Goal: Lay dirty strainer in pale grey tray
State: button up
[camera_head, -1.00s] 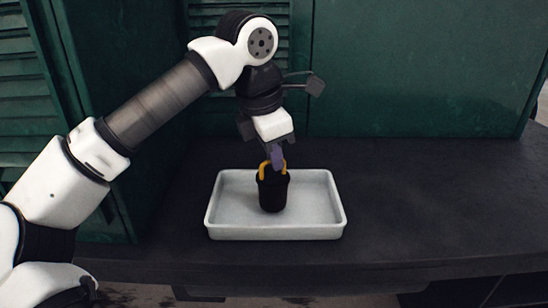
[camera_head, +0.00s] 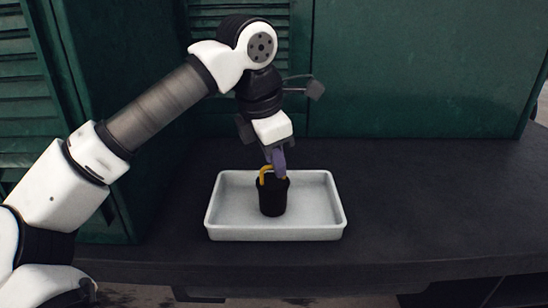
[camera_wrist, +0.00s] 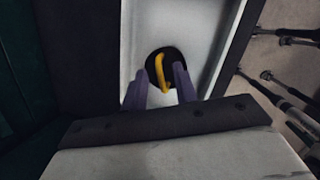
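The strainer (camera_head: 273,198) is a dark, cup-like body with a yellow handle. It stands about upright inside the pale grey tray (camera_head: 337,205), near its middle. My gripper (camera_head: 279,172) is right above it, pointing down. In the wrist view, my gripper (camera_wrist: 161,78) has its two purple fingers apart, one on each side of the yellow handle of the strainer (camera_wrist: 178,57). Gaps show between fingers and handle. The strainer's underside is hidden, and dirt on it cannot be made out.
The tray rests on a dark counter (camera_head: 430,200) with free room to the right. Green panels (camera_head: 415,70) rise behind it and at the left. Dark rods (camera_wrist: 280,95) show beyond the counter in the wrist view.

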jog(key=v, duration=1.1)
jog(key=shift+r+p, duration=0.3)
jog(key=shift+r, duration=0.05)
jog(key=shift+s+a, duration=0.1)
